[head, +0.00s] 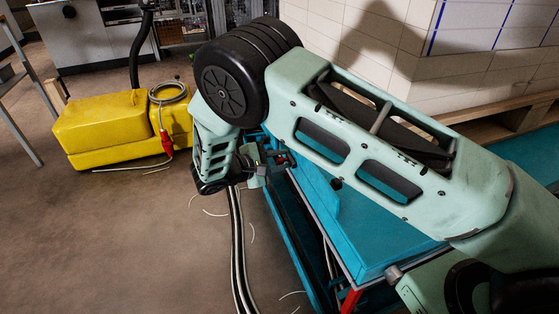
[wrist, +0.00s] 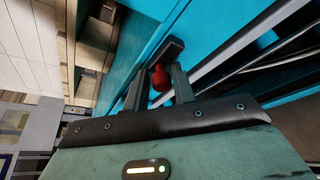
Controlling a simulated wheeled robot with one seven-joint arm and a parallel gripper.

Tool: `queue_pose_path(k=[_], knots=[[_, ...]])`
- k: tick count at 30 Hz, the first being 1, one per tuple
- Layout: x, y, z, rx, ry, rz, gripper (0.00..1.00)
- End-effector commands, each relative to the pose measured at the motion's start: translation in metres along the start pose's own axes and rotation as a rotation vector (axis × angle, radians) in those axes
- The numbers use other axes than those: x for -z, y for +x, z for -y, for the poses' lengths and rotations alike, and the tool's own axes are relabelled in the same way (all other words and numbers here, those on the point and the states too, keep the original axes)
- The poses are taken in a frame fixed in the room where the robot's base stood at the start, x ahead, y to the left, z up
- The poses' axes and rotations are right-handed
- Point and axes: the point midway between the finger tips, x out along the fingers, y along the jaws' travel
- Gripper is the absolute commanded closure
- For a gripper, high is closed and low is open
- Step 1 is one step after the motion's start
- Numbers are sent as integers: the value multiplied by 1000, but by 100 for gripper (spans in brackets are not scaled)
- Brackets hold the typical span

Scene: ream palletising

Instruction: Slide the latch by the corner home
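The latch shows as a red knob (wrist: 160,79) by the corner of a blue frame, with a dark bar just beyond it in the wrist view. My gripper (wrist: 160,86) has its two dark fingers on either side of the knob, and they look closed against it. The red knob also shows small in the head view (head: 281,160), just right of my gripper (head: 268,166). The latch's far end and its seat are hidden or too small to tell.
The blue frame (head: 358,232) runs beneath my arm, which covers much of it. A yellow case (head: 98,128) with a coiled grey cable stands on the floor at the left. Dark cables run down the floor below my gripper.

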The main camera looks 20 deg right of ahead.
Motion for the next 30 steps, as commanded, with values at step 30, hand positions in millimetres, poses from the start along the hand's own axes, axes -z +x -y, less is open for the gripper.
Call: queue_pose_path(k=[30], knots=[[-19, -8, 23, 3, -4, 1, 60]])
